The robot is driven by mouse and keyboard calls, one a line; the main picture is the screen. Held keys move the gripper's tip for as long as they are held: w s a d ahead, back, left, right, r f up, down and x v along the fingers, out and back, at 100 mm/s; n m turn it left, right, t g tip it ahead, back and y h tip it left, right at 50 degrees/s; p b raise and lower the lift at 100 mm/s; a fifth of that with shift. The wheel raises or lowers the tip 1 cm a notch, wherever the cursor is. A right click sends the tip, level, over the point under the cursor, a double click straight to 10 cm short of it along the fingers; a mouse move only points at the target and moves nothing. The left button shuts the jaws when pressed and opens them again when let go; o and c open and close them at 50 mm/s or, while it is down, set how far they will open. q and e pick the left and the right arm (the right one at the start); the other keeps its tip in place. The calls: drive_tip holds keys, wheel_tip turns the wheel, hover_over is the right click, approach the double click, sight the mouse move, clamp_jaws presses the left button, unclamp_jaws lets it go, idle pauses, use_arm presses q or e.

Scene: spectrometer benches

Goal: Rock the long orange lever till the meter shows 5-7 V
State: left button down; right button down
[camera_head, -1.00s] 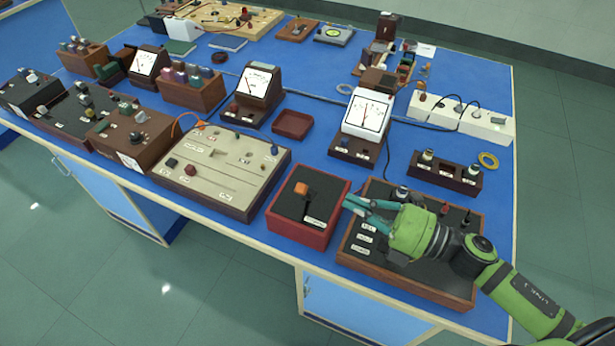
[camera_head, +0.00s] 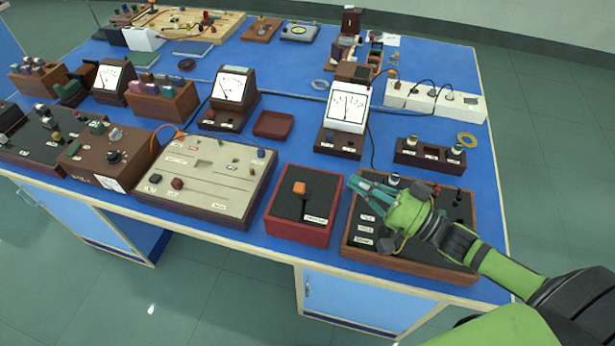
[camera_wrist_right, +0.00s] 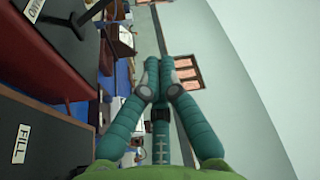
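An orange-capped lever (camera_head: 299,189) stands on a red box with a dark top (camera_head: 291,225) at the front middle of the bench. A white-faced meter (camera_head: 349,105) stands behind it; its needle is near mid-scale, and its numbers are too small to read. My right gripper (camera_head: 351,183) is just right of the red box, above the wood-framed dark panel, apart from the lever. In the right wrist view its fingertips (camera_wrist_right: 160,62) meet with nothing between them. The red box (camera_wrist_right: 45,60) shows at the left there; the orange cap does not show. My left gripper is not in view.
A beige slider panel (camera_head: 210,178) is left of the red box. The wood-framed dark panel (camera_head: 410,262) with knobs lies under my right gripper. A dark block with several terminals (camera_head: 430,155) and a white socket strip (camera_head: 435,100) stand behind. A small red tray (camera_head: 273,124) lies mid-bench.

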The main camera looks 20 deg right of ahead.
sight(302, 191)
drive_tip(key=w+a+p, duration=0.1)
drive_tip(key=a, duration=0.1)
drive_tip(key=w+a+p, duration=0.1)
drive_tip(key=w+a, duration=0.1)
drive_tip(key=a, duration=0.1)
drive_tip(key=w+a+p, duration=0.1)
drive_tip(key=a+p, duration=0.1)
drive_tip(key=a, duration=0.1)
drive_tip(key=shift+w+f, duration=0.1)
drive_tip(key=shift+w, duration=0.25)
drive_tip(key=shift+f, duration=0.1)
